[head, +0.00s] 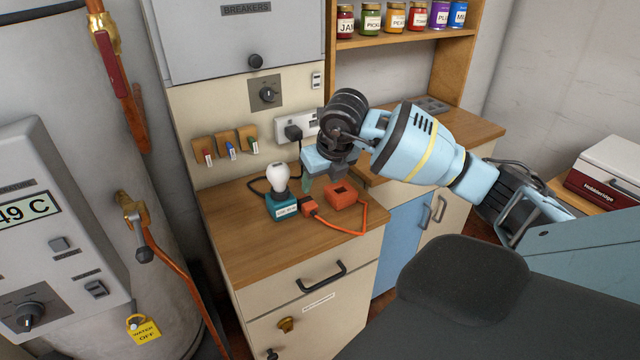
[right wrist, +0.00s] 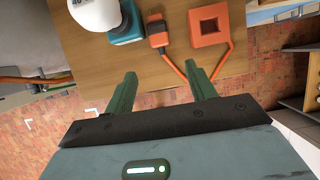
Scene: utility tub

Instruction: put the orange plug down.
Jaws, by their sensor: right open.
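The orange plug (head: 309,204) lies on the wooden counter (head: 240,220), close beside the teal base of a white bulb. My right gripper (head: 307,183) is above the counter near the plug. In the right wrist view its green fingers (right wrist: 160,82) are apart with nothing between them, and the plug appears beyond the fingertips. My left gripper is not in view.
The white bulb on its teal base (head: 284,206) stands just left of the plug. A black plug (head: 293,132) sits in the white wall outlet behind. Small key tags (head: 229,148) hang on the wall. Bare counter lies in front and at left.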

